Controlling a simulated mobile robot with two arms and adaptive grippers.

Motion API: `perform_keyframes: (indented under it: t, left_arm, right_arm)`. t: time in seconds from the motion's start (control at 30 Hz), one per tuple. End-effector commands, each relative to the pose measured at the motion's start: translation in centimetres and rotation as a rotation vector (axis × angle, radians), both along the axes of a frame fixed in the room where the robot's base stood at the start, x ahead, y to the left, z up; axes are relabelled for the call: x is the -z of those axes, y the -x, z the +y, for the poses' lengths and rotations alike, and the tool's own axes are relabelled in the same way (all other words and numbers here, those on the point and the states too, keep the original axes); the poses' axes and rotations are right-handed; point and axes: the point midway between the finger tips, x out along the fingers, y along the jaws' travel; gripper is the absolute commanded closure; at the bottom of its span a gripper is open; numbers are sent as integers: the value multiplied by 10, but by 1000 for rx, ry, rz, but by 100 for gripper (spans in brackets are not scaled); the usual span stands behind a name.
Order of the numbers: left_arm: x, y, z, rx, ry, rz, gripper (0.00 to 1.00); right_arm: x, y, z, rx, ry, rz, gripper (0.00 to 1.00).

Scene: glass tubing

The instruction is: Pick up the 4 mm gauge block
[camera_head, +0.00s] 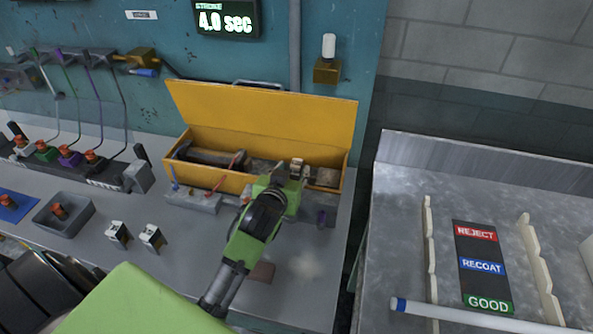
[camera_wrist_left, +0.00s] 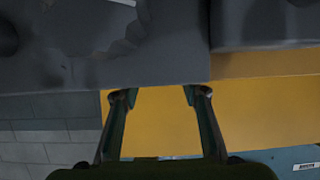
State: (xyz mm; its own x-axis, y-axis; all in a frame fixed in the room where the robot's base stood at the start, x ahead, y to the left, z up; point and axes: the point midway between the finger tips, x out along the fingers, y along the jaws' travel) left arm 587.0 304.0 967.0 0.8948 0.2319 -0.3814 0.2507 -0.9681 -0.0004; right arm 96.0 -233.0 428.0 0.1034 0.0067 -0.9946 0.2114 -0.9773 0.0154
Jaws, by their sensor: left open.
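I cannot tell for sure which thing is the 4 mm gauge block. Two small pale-and-dark blocks, a left one (camera_head: 117,234) and a right one (camera_head: 151,238), stand side by side on the grey bench; no size mark is readable. My left gripper (camera_head: 288,170) is over the front edge of an open yellow box (camera_head: 265,110), to the right of and behind both blocks. In the left wrist view its fingers (camera_wrist_left: 160,95) are apart, with nothing between them and yellow behind. My right gripper does not show.
Dark cylindrical parts (camera_head: 212,157) lie in the yellow box. A grey tray (camera_head: 63,213) with an orange-topped piece is at left. A flat brown piece (camera_head: 262,272) lies near my left arm. A REJECT/RECOAT/GOOD board (camera_head: 480,265) and a blue-ended tube (camera_head: 470,316) are at right.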

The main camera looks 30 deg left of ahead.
Motion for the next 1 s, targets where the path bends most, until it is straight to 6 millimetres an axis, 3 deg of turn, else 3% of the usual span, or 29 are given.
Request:
perform_keyframes:
  t: [0.23,0.53,0.57,0.7,1.0]
  left_arm:
    - [10,-28,7,1,0,1,60]
    - [12,-32,8,1,0,0,60]
    - [12,-32,8,1,0,0,62]
    - [12,-31,8,1,0,0,99]
    - [12,-31,8,1,0,0,100]
  right_arm:
    - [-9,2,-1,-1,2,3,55]
    - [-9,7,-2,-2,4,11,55]
    - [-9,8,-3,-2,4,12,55]
    - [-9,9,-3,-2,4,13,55]
    - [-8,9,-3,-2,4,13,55]
